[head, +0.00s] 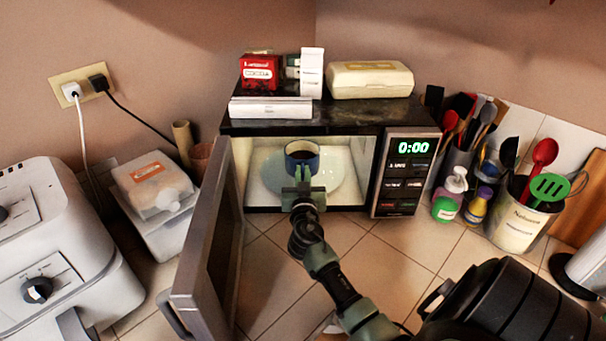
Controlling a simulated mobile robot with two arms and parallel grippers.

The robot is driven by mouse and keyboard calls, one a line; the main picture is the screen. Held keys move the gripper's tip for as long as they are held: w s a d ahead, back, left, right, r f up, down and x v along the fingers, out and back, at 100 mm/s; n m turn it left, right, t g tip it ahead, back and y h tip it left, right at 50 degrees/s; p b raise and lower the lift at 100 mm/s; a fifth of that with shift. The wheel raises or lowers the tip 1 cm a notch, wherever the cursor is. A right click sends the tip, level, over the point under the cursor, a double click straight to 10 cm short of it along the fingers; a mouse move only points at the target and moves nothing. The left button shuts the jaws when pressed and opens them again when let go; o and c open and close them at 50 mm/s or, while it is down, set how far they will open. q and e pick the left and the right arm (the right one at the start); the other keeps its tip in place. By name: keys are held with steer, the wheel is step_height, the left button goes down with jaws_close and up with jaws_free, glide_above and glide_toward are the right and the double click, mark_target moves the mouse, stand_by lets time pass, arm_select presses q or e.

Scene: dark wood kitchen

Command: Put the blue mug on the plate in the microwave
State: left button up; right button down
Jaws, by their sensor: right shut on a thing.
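The microwave (305,127) stands on the tiled counter with its door (207,240) swung open to the left. Inside, a pale round plate (328,178) lies on the cavity floor. The blue mug (302,151) is inside the microwave, upright, with dark contents, over the plate's left part. My right gripper (303,178) reaches in from the front and is shut on the mug's near side. The gripper hides the mug's lower part, so I cannot tell whether its base touches the plate. My left gripper is not in view.
Boxes and a cream case (370,80) sit on top of the microwave. Soap bottles (447,203) and a utensil pot (518,222) stand to the right. A white appliance (55,260) and a white container (155,190) stand to the left. The tiles before the microwave are mostly clear.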

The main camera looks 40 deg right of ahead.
steer(key=c, duration=1.5)
jaws_free()
steer(key=shift+f, duration=0.1)
steer(key=shift+r, duration=0.2)
steer(key=b+v, duration=0.3)
steer(key=v, duration=0.9)
steer(key=shift+f, duration=0.1)
